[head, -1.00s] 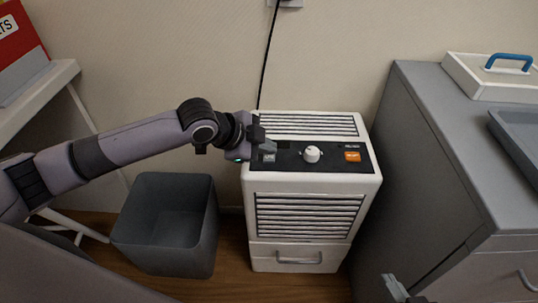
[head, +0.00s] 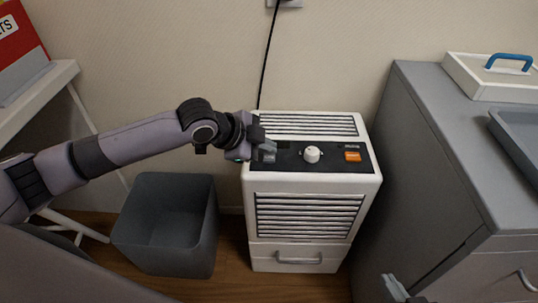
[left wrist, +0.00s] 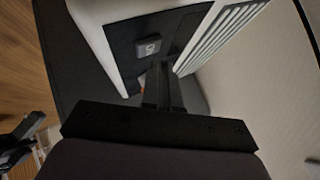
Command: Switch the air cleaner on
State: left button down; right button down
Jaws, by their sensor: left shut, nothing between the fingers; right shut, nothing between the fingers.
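The air cleaner (head: 305,190) is a white box on the floor with a dark control panel on top. The panel has a white knob (head: 312,154) in the middle and an orange switch (head: 352,156) at the right. A grey marked button (left wrist: 148,47) shows on the panel in the left wrist view. My left gripper (head: 268,150) is shut and empty over the panel's left end. It hides much of that end in the head view; whether it touches the panel I cannot tell. My right gripper (head: 398,290) is shut, low at the bottom edge.
A grey bin (head: 165,225) stands left of the cleaner. A grey cabinet (head: 420,150) stands close on its right, with a white blue-handled box (head: 490,78) and a grey tray (head: 520,135) on top. A black cord (head: 267,60) runs up the wall behind.

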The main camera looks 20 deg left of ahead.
pick_arm(q)
jog(key=shift+f, duration=0.25)
dwell(0.3)
jog(key=shift+f, duration=0.2)
jog(key=shift+f+p, duration=0.15)
jog(key=shift+p, duration=0.15)
dwell(0.4)
jog(key=shift+r+p, duration=0.65)
jog(key=shift+p, duration=0.35)
